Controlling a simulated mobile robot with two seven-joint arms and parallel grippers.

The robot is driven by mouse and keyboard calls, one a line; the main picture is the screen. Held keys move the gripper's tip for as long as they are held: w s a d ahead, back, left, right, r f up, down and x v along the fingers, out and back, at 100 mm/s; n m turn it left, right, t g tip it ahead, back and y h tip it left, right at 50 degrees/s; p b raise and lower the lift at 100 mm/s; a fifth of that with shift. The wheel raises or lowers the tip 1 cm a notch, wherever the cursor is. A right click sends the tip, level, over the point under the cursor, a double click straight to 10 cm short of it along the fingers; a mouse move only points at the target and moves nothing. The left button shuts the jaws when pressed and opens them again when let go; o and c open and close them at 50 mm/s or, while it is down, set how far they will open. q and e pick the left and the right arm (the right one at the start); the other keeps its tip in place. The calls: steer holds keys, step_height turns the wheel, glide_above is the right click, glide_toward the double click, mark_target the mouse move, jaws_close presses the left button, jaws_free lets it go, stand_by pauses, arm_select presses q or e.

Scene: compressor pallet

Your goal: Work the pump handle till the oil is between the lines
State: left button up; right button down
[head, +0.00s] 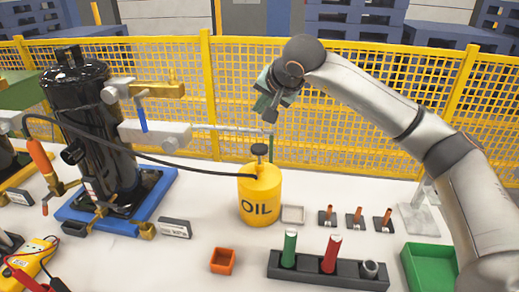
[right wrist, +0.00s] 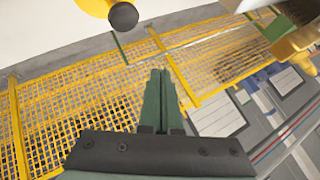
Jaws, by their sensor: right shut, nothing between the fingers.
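The yellow oil can (head: 260,205), marked OIL, stands upright on the white table. Its pump handle has a black knob (head: 259,150) on top. The black knob also shows in the right wrist view (right wrist: 123,16), at the top edge. My right gripper (head: 269,116) is above and slightly right of the knob, apart from it. Its green fingers (right wrist: 160,85) are shut and empty in the right wrist view. The black compressor (head: 95,130) stands at the left on a blue base. I cannot make out the oil level or its lines. My left gripper is not in view.
A black hose (head: 150,158) runs from the can toward the compressor's left side. An orange bin (head: 223,261), a dark rack (head: 318,271) and a green tray (head: 430,265) stand in front. A yellow mesh fence (head: 340,105) runs behind the table.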

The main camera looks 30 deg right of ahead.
steer(key=b, duration=0.6)
glide_above(261, 150)
step_height(261, 150, down, 7)
steer(key=shift+w+f, duration=0.1)
steer(key=shift+f, duration=0.4)
stand_by(1.2)
steer(key=shift+f, duration=0.45)
